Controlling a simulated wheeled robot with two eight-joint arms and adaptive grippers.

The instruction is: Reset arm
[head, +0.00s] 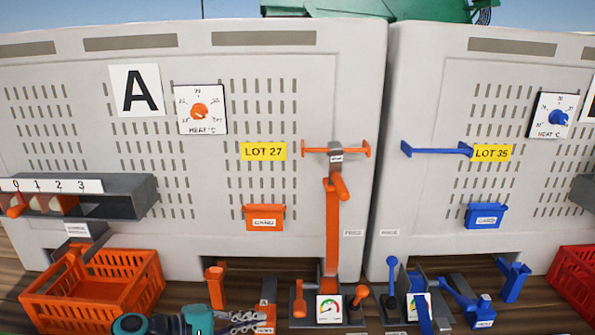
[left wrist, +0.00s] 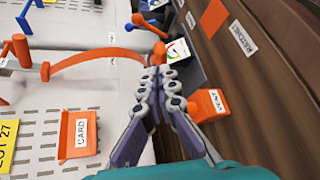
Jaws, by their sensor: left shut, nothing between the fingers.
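My left gripper (head: 258,319) is low in the head view, its arm coming in from the bottom left. Its grey fingers are shut with nothing between them. In the left wrist view the closed fingers (left wrist: 162,76) are in the middle, beside an orange lever block labelled VENT (left wrist: 209,104). I cannot tell whether they touch anything. My right gripper does not show in either view.
An orange crate (head: 148,281) stands left of my gripper. A tall orange lever (head: 332,235) and a gauge (head: 329,308) stand to its right. Panel A's orange card holder (head: 264,217) is above. Blue levers (head: 465,298) and a red crate (head: 575,283) are farther right.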

